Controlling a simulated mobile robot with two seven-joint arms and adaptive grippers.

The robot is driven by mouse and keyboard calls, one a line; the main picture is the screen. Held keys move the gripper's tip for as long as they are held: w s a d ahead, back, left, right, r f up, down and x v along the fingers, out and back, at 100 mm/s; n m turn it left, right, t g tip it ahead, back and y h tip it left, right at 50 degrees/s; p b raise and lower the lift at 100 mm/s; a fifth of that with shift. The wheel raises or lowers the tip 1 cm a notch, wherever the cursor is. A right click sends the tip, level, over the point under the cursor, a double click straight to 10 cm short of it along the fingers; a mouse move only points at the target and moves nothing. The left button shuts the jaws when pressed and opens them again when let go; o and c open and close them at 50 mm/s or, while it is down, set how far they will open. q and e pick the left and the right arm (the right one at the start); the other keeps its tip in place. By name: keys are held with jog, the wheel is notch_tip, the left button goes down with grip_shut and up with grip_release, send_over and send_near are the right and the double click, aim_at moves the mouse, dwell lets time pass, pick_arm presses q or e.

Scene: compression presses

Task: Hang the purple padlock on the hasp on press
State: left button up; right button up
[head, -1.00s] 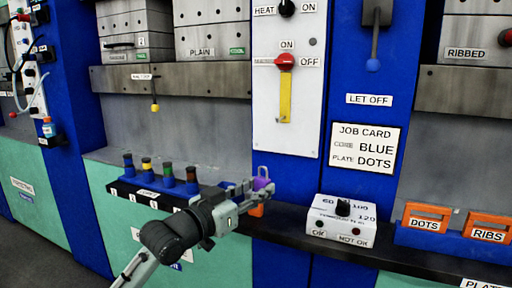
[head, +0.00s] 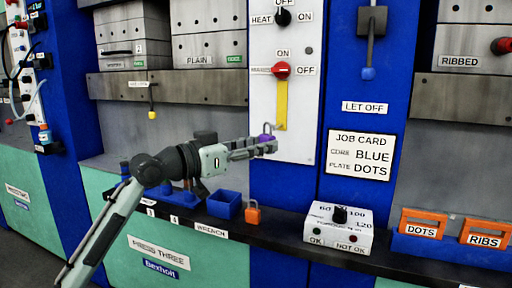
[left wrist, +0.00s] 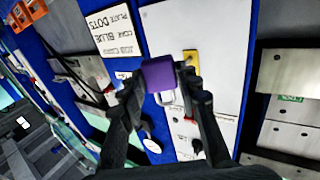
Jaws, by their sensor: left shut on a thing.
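My left gripper (head: 266,148) is shut on the purple padlock (head: 265,138), whose shackle points up in the head view. The padlock also shows between the fingertips in the left wrist view (left wrist: 158,74). The yellow hasp (head: 281,105) hangs below a red switch on the press's white panel. Its lower end is just above and right of the padlock, and the hasp also shows beside the padlock in the left wrist view (left wrist: 191,62). I cannot tell the exact gap between shackle and hasp. My right gripper is not in view.
An orange padlock (head: 253,213) and an open blue bin (head: 224,204) are on the dark ledge below. A white box with a black dial (head: 338,228) stands to the right. A job card (head: 361,166) is on the blue post. Open air surrounds the gripper before the panel.

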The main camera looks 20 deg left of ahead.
pick_arm(q)
jog(key=shift+w+f, duration=0.15)
jog(key=shift+w, duration=1.45)
jog(key=shift+w+d+f+b, duration=0.1)
jog(key=shift+w+f+b, duration=0.15)
jog(key=shift+w, duration=0.55)
jog(key=shift+w+f+b, duration=0.15)
jog(key=shift+w+f, duration=0.15)
jog(key=shift+w, duration=0.5)
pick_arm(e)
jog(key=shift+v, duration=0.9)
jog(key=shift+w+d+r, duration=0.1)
pick_arm(q)
jog(key=o, duration=1)
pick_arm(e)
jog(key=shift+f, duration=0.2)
pick_arm(q)
jog(key=shift+o, duration=0.2)
